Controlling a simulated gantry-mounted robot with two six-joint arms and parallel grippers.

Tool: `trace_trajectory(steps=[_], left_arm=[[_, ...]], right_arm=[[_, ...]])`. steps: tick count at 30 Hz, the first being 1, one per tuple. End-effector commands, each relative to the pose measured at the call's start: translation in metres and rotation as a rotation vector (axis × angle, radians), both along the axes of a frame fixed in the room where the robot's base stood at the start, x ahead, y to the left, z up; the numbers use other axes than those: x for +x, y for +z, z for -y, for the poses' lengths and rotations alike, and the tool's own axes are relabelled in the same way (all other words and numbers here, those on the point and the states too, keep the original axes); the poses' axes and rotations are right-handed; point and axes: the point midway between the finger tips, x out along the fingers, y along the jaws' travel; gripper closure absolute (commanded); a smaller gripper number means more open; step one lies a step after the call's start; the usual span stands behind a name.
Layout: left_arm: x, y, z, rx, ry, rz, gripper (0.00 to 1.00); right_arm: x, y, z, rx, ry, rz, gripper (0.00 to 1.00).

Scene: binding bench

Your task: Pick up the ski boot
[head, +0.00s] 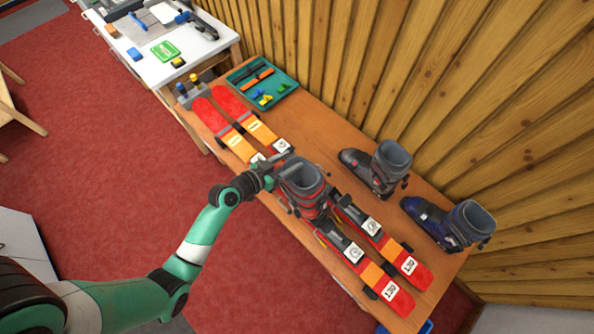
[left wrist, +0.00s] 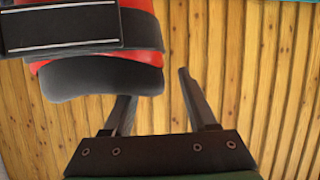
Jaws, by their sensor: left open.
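A red and dark grey ski boot (head: 305,190) stands upright over the red-and-orange skis (head: 390,292) on the wooden bench. My left gripper (head: 280,167) is at the boot's upper cuff, on its left side. In the left wrist view, the red and black boot (left wrist: 95,45) fills the upper left, and the gripper's two fingers (left wrist: 155,88) are apart. The boot lies toward the left finger and overlaps its tip; contact is unclear. A grey boot (head: 378,168) and a blue boot (head: 448,222) stand farther right. My right gripper is not in view.
The wooden bench (head: 325,150) runs along a wood-panelled wall (head: 480,110). A green tray (head: 262,82) with tools and a grey bottle holder (head: 193,92) stand at its far end. A white table (head: 165,45) lies beyond. Red carpet is open at left.

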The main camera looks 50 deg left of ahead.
Motion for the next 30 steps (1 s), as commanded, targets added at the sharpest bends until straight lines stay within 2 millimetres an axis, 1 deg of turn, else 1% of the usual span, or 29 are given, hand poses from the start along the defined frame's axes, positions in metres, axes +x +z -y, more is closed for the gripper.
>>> trace_trajectory(steps=[3, 4, 13, 30], left_arm=[[-0.0003, 0.0000, -0.0001, 0.000, 0.000, 0.000, 0.42], [-0.0004, 0.0001, -0.0001, 0.000, 0.000, 0.000, 0.46], [-0.0006, 0.0001, -0.0002, 0.000, 0.000, 0.000, 1.00], [-0.0006, 0.0003, -0.0002, 0.002, 0.000, 0.000, 1.00]], right_arm=[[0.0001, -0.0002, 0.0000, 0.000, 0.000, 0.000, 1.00], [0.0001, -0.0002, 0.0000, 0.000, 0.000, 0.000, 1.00], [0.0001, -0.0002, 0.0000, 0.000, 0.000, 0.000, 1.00], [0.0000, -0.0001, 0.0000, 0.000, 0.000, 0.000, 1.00]])
